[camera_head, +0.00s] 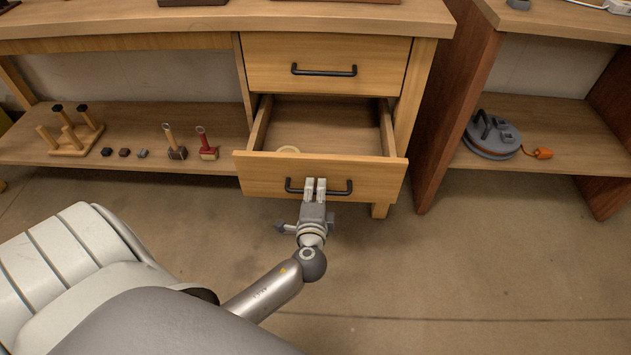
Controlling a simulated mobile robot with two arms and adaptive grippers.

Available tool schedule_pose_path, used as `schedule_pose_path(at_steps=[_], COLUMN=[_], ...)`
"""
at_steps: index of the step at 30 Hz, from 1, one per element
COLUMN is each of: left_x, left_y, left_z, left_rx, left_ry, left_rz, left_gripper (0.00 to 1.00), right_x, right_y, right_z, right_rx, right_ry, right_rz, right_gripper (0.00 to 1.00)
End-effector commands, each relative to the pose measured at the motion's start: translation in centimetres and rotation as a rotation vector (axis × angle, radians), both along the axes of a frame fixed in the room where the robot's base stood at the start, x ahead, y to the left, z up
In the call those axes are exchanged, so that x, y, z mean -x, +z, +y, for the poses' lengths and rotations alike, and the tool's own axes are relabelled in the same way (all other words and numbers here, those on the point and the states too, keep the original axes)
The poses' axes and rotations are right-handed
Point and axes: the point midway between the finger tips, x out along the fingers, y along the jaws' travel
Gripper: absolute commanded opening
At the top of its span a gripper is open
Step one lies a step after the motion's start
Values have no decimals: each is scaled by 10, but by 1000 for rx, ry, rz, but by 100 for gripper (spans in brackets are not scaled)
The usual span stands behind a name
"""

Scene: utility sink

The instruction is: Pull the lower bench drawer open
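The lower bench drawer (262,178) is pulled partly out, and its wooden inside shows. The drawer's black bar handle (339,192) runs across the front. My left gripper (315,184) is at the middle of this handle, with its two light fingertips close together over the bar. They look shut on it. The part of the handle behind the fingers is hidden. My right gripper does not show.
The upper drawer (270,62) is shut. The left shelf (215,113) holds a peg stand (70,138), small blocks and two handled tools. The right shelf (590,150) holds a grey round device (491,140) with an orange piece. The floor (470,260) in front is clear.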

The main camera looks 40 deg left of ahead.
Motion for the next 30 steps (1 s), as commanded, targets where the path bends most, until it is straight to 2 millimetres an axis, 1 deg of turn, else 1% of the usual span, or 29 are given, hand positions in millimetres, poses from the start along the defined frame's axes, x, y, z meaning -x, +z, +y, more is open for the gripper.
schedule_pose_path(at_steps=[10,14,17,24,27,30], left_x=[0,9,23,65,80,91], left_y=[1,2,5,15,18,21], left_z=[0,-6,-14,-40,-49,-55], left_rx=[-1,0,3,3,2,1], left_ry=[0,-1,-1,0,0,0], left_rz=[-1,0,1,2,3,2], left_gripper=[34,34,34,34,34,34], right_x=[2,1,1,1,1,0], right_y=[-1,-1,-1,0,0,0], right_z=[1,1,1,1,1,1], right_rx=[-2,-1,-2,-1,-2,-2], right_ry=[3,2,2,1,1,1], right_rz=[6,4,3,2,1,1], right_gripper=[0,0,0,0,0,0])
